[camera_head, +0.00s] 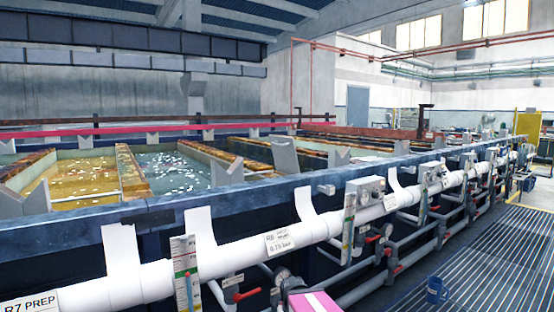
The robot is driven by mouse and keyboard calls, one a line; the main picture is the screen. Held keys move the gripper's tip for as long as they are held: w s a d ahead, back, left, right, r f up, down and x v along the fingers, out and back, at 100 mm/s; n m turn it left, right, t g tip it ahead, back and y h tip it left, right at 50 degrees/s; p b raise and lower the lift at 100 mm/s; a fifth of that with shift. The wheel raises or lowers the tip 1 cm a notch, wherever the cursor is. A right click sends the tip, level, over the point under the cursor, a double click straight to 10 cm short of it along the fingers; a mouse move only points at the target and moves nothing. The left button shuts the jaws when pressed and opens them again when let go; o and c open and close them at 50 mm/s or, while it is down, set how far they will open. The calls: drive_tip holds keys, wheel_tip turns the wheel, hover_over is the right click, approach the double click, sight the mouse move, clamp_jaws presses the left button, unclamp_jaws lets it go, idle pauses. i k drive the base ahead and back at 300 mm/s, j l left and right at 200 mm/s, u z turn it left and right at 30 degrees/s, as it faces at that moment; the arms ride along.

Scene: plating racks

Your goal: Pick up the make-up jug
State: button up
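A small blue jug (437,290) stands upright on the grated walkway at the lower right, and it looks like the make-up jug. It is small in the picture, so its contents cannot be told. It stands clear of the pipes to its left. My gripper is not in view.
A long row of tanks with a blue rim (258,190) runs from left to far right. A white pipe (340,218) with valves and gauges runs along its front. A pink-topped object (313,302) is at the bottom edge. The slatted walkway (490,265) on the right is mostly clear.

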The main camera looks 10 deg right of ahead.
sight(438, 292)
drive_tip(key=z, duration=1.6)
drive_tip(key=i+z, duration=0.35)
drive_tip(key=i, duration=0.25)
drive_tip(key=i+z, duration=0.35)
drive_tip(key=i, duration=0.25)
drive_tip(key=i+j+z, duration=0.35)
drive_tip(key=i, duration=0.2)
